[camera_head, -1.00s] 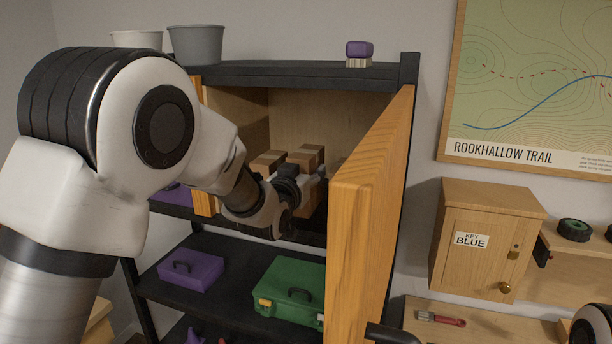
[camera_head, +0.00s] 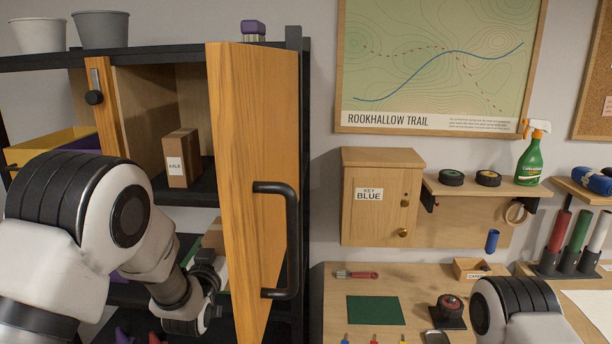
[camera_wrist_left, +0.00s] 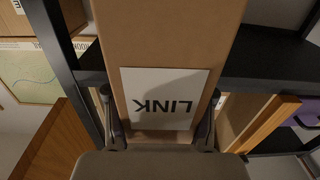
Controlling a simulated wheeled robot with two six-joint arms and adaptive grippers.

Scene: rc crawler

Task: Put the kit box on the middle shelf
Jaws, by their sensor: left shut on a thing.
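My left gripper (camera_wrist_left: 160,125) is shut on a cardboard box (camera_wrist_left: 175,45) with a white LINK label, which reads upside down in the left wrist view. In the head view my left gripper (camera_head: 208,272) is low, left of the open cabinet door. A brown box (camera_head: 213,236) shows just above it, partly hidden by the door; it looks like the held one. Another cardboard box (camera_head: 183,158), labelled AXLE, stands upright inside the cabinet on its dark shelf board (camera_head: 206,188). A lower dark shelf (camera_head: 128,294) is mostly hidden by my arm. My right gripper is out of view.
The open wooden door (camera_head: 245,170) with its black handle (camera_head: 290,240) sticks out beside my left gripper. A yellow bin (camera_head: 50,145) stands left of the cabinet. A key cabinet (camera_head: 382,197) and workbench (camera_head: 335,300) are to the right.

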